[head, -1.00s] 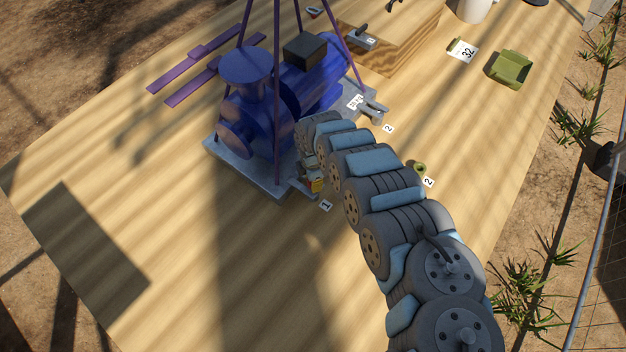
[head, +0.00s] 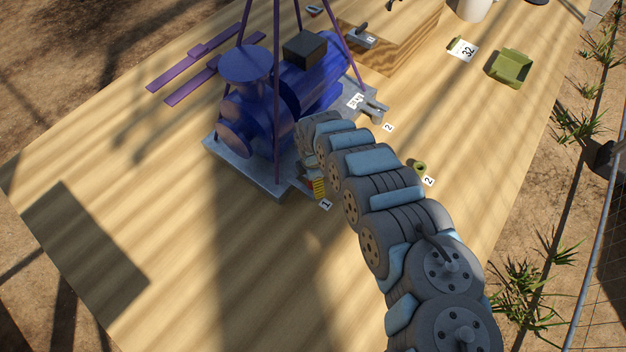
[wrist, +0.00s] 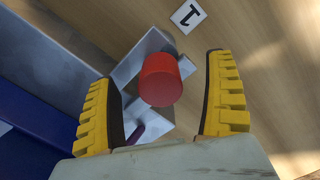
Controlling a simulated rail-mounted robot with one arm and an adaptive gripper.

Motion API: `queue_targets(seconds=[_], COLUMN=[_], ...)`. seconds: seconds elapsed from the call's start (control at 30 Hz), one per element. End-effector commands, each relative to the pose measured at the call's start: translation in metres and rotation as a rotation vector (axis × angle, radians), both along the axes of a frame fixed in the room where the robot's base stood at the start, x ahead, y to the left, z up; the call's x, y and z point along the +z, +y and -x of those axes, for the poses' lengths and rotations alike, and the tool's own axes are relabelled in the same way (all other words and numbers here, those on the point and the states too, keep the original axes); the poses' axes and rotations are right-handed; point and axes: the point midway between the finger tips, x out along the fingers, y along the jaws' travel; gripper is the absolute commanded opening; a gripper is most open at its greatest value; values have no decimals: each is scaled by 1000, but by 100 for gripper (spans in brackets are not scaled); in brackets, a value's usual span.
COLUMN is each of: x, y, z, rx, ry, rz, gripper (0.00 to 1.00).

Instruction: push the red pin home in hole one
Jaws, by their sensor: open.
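The red pin (wrist: 160,80) shows in the wrist view as a short red cylinder at a grey metal bracket (wrist: 150,47) on the base of the blue machine. How deep it sits in its hole cannot be told. My gripper (wrist: 162,92) is open, with yellow ridged fingers on either side of the pin and a clear gap to each. In the head view my gripper (head: 318,186) is at the machine's near corner, beside label 1 (head: 326,204). The pin is hidden there by my arm. Label 1 also shows in the wrist view (wrist: 188,16).
The blue machine (head: 255,110) stands on a grey base plate (head: 235,168) with purple legs rising around it. A second bracket (head: 375,110) is near label 2 (head: 388,127). The front of the wooden table is clear.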

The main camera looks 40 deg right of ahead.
Motion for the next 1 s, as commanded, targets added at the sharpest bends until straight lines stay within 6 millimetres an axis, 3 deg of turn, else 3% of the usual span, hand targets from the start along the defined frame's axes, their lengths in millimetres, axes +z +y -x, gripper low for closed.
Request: queue_targets(seconds=[0.73, 1.0], x=[66, 70], y=[1, 1], z=[0, 0], rx=[0, 0], ry=[0, 0], rz=[0, -1], gripper=[86, 86])
